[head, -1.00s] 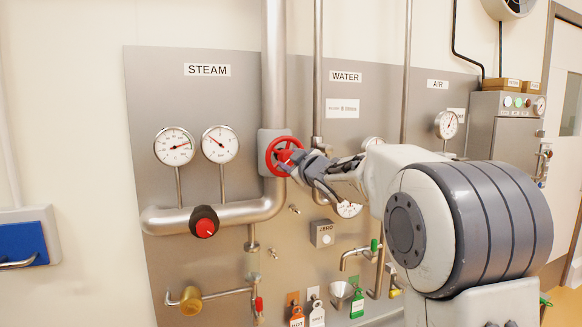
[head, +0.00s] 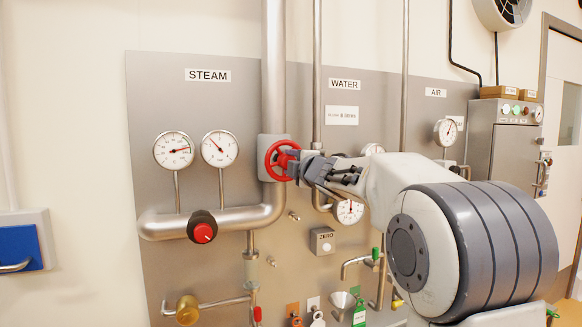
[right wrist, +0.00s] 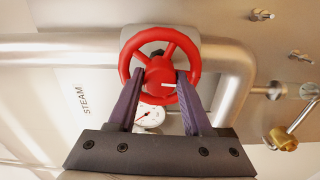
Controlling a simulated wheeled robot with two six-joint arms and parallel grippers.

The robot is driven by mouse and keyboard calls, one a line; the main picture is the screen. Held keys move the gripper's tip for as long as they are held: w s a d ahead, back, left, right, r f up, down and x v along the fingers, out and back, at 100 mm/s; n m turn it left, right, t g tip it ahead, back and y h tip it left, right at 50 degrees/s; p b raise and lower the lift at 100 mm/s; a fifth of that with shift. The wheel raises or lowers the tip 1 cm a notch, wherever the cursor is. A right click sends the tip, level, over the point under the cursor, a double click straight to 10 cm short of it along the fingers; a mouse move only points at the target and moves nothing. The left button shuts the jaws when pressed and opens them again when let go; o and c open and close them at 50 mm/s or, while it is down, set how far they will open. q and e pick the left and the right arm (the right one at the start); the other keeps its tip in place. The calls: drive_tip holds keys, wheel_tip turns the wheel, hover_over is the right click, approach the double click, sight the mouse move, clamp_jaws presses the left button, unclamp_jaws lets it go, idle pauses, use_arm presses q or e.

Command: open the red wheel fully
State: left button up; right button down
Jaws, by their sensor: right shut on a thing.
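The red wheel (head: 270,152) is a spoked handwheel on the vertical steel pipe, right of the STEAM label. My right gripper (head: 293,165) reaches it from the right. In the right wrist view, the red wheel (right wrist: 127,57) faces me, with a white mark on its hub. The two dark fingers of my right gripper (right wrist: 160,80) lie on either side of the hub, their tips at the wheel. The gripper is shut on the wheel. The fingertips are small and partly hidden in the head view. My left gripper is not in view.
Two steam gauges (head: 174,150) are left of the wheel, above a red-and-black knob (head: 204,229). A ZERO box (head: 322,241) and a water gauge (head: 349,211) sit below my right arm. A grey cabinet (head: 515,150) stands at right. Pipes run close around the wheel.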

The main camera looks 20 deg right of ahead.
drive_tip(key=shift+n, duration=0.4)
drive_tip(key=shift+f, duration=0.1)
drive_tip(key=c, duration=0.6)
unclamp_jaws()
drive_tip(key=shift+a, duration=0.1)
drive_tip(key=shift+s, duration=0.1)
drive_tip(key=s+b, duration=0.1)
drive_tip(key=s, duration=0.9)
drive_tip(key=shift+s+d, duration=0.15)
drive_tip(key=shift+d, duration=0.05)
